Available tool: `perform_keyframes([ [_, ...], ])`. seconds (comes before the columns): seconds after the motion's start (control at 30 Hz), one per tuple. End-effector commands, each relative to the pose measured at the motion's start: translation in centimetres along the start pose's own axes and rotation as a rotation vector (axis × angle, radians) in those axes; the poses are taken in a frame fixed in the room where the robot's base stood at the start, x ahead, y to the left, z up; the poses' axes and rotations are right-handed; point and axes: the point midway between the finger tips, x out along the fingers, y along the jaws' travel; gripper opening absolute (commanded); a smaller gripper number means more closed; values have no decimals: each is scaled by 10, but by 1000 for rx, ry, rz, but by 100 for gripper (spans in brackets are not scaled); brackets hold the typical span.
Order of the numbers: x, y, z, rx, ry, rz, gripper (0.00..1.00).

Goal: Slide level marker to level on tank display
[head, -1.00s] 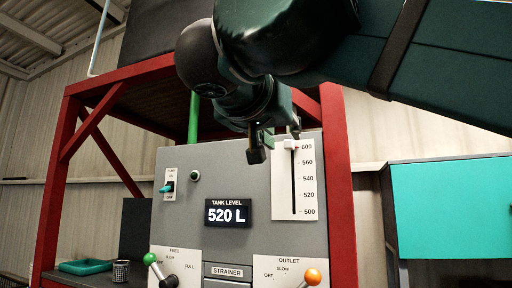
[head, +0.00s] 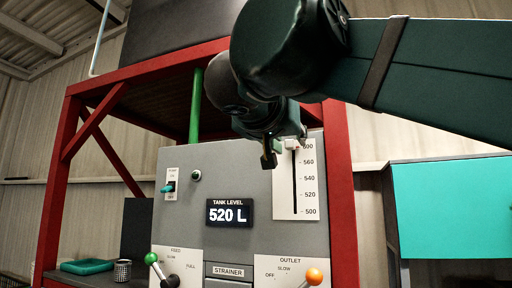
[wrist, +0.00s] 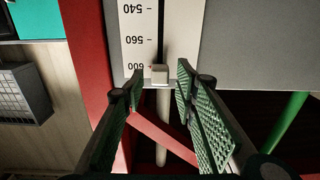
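The tank level display (head: 230,212) on the grey panel reads 520 L. To its right is a white scale plate (head: 309,180) marked from 500 at the bottom to 600 at the top, with a dark vertical slot. The pale level marker (wrist: 160,73) sits at the slot's top end, by the 600 mark. In the head view it is largely hidden by my gripper (head: 285,152). In the wrist view, which shows the scale upside down, my gripper (wrist: 160,81) is open. Its green-padded fingers stand on either side of the marker, with gaps visible on both sides.
Below are a feed lever with a green knob (head: 151,258), an outlet lever with an orange knob (head: 314,276) and a strainer label (head: 229,271). A small switch (head: 168,187) is at upper left. A red frame (head: 340,190) surrounds the panel.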

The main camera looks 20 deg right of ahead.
Motion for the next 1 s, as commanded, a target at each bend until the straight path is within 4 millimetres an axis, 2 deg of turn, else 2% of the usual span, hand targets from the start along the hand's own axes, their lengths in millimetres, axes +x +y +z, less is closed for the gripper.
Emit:
perform_keyframes([
  [0.3,12,1,0,0,0,1,29],
  [0.67,13,0,0,0,0,0,29],
  [0.9,13,0,0,0,0,0,0],
  [1.0,13,0,0,0,0,0,0],
])
